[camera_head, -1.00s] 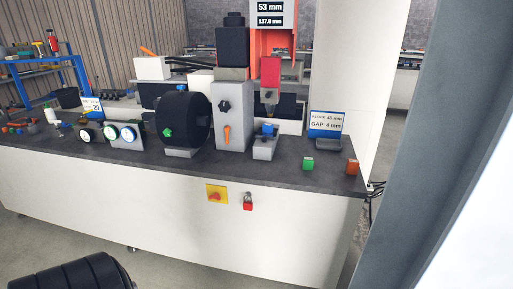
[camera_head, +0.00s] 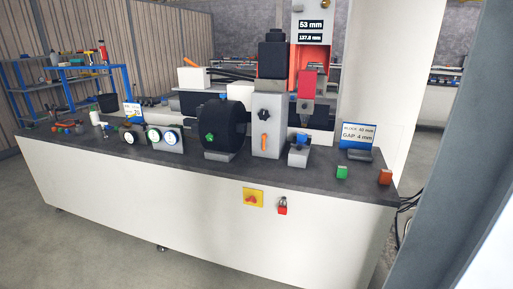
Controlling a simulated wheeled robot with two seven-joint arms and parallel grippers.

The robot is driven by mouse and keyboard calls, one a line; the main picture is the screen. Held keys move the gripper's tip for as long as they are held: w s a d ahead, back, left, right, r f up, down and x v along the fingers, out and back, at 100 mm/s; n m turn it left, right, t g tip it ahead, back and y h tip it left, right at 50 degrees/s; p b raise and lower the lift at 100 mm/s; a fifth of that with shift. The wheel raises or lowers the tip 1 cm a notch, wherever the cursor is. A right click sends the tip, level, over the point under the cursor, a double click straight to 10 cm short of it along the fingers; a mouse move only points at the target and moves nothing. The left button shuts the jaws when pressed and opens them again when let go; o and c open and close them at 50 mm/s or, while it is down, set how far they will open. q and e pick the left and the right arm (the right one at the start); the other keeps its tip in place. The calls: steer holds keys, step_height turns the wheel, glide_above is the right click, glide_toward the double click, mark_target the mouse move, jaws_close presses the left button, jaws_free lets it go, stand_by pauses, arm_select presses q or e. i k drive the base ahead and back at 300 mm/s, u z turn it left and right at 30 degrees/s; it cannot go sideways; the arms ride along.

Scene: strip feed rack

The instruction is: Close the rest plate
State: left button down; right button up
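I cannot make out for sure which part is the rest plate. The machine stands on the dark top of a white bench (camera_head: 200,200). It has a light grey upright block (camera_head: 268,118) with a black knob and an orange handle (camera_head: 264,141). A black wheel (camera_head: 232,125) with a green knob (camera_head: 210,138) is left of the block. A small grey block (camera_head: 299,154) with a blue part on top stands to its right, below a red tool head (camera_head: 307,84). Neither of my grippers is in view.
A sign (camera_head: 357,134) reads a gap of 4 mm. A green button (camera_head: 342,172) and an orange one (camera_head: 385,177) sit near the right end. Dials (camera_head: 170,138) stand left of the wheel. A grey post (camera_head: 440,160) fills the right foreground. Floor is clear at front left.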

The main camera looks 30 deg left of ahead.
mark_target(301, 142)
steer(key=u, duration=1.2)
steer(key=i, duration=1.05)
steer(key=z, duration=1.4)
